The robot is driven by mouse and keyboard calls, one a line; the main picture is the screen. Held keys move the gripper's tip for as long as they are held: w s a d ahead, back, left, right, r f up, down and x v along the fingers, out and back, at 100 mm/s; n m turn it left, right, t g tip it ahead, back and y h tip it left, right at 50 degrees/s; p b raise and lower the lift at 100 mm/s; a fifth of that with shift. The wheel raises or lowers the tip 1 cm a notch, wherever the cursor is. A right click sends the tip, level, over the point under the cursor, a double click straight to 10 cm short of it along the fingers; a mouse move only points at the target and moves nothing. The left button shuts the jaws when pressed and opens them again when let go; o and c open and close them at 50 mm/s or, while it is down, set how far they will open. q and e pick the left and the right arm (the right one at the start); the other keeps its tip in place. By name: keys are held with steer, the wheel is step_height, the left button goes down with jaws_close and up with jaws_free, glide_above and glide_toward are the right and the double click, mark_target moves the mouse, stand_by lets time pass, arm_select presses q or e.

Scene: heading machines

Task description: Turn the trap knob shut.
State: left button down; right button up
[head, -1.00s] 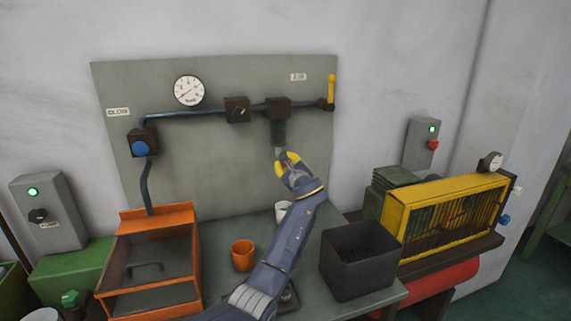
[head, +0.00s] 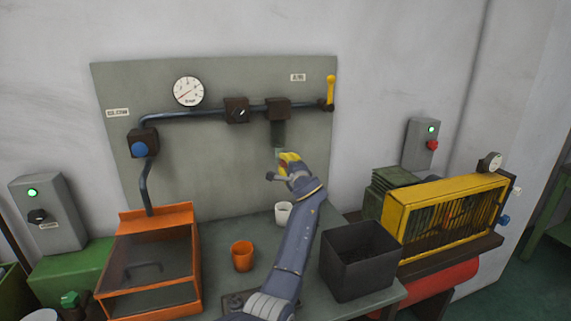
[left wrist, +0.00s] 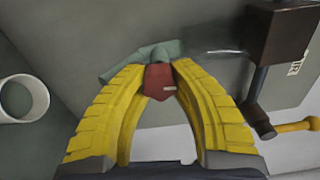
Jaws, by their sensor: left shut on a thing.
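The trap (head: 278,132) is a grey-green body hanging under a dark block (head: 277,107) on the panel's pipe. My left gripper (head: 287,160) is at its lower end, with the fingers hiding the knob in the head view. In the left wrist view the trap knob (left wrist: 160,83) is red with a small white mark and sits between the yellow fingertips. My left gripper (left wrist: 160,75) is shut on it. A grey-green part (left wrist: 145,55) shows just beyond the knob. My right gripper is in neither view.
A white cup (head: 283,214) stands below the trap beside my forearm, an orange cup (head: 242,256) to its left. A dark open bin (head: 358,262) is right of my arm. An orange tray (head: 152,222) is at left. A yellow lever (head: 331,90) is up right.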

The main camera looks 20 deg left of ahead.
arm_select(q)
steer(key=shift+n, duration=0.6)
steer(key=c, duration=0.9)
jaws_free()
steer(key=shift+c, duration=0.2)
steer(key=shift+d, duration=0.1)
steer(key=v, duration=1.2)
